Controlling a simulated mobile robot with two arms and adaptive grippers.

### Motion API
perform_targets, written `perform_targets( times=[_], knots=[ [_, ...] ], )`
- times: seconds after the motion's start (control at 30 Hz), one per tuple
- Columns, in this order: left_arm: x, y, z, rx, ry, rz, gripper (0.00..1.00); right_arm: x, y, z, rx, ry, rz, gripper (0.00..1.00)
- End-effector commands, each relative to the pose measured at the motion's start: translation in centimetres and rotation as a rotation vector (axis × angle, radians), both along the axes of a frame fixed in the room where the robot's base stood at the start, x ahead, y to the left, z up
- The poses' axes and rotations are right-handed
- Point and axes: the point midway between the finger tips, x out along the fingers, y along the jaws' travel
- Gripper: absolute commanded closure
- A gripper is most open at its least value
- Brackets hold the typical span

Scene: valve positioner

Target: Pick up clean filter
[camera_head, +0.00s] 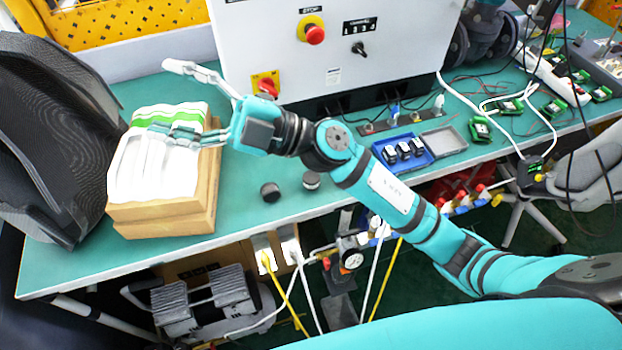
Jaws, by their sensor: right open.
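Several small dark-and-white round parts (404,151) sit in a blue tray (427,157) at the middle right. No label shows which of these is the clean filter. My right gripper (165,99) is open at the box. Its lower finger crosses over the packs and its upper finger is beyond the box's back edge. I cannot tell whether it touches them. My left gripper is not in view.
Two black round pieces (270,192) (311,180) lie on the green bench (240,205). A white control cabinet (380,40) with a red stop button (315,34) stands behind. A black mesh chair (45,130) crowds the box's left. Cables and green-black devices fill the right end.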

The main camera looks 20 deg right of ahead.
Motion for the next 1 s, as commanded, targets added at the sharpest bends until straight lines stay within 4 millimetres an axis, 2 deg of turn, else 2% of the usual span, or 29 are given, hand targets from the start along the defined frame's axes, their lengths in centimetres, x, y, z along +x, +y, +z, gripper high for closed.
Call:
perform_targets(
  times=[0.03, 0.1, 0.17, 0.2, 0.27, 0.3, 0.37, 0.4, 0.5, 0.6, 0.7, 0.83, 1.0],
  knots=[
    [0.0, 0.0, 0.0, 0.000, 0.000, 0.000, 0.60, -1.1, 1.6, -1.1, -0.134, -0.071, 0.099, 0.35],
    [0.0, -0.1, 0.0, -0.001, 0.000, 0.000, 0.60, -2.4, 3.0, -4.1, -0.352, -0.136, 0.227, 0.35],
    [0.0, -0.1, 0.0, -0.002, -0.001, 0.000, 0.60, -2.8, 3.1, -7.2, -0.558, -0.165, 0.314, 0.35],
    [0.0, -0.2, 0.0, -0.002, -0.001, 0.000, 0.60, -2.6, 2.5, -9.3, -0.706, -0.172, 0.358, 0.35],
    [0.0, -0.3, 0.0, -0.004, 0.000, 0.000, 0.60, -1.7, 0.7, -12.4, -0.935, -0.161, 0.399, 0.35],
    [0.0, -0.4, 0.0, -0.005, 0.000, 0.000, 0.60, -0.8, -1.1, -14.1, -1.086, -0.139, 0.409, 0.35],
    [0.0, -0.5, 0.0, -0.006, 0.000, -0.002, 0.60, 0.8, -4.3, -16.0, -1.302, -0.090, 0.403, 0.35],
    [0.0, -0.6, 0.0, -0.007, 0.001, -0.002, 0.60, 1.8, -6.6, -16.8, -1.433, -0.049, 0.385, 0.35],
    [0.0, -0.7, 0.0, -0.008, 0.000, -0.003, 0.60, 4.1, -12.2, -17.4, -1.705, 0.069, 0.315, 0.35],
    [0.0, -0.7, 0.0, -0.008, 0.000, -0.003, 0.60, 5.5, -16.3, -16.8, -1.882, 0.171, 0.239, 0.35],
    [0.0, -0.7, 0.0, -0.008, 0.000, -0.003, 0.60, 6.1, -18.7, -16.3, -1.977, 0.238, 0.187, 0.35],
    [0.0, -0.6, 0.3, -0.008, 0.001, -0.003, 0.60, 6.3, -19.8, -17.2, -2.016, 0.273, 0.168, 0.35],
    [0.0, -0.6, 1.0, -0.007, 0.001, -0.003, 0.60, 6.1, -19.7, -20.7, -2.015, 0.272, 0.172, 0.35]
  ],
)
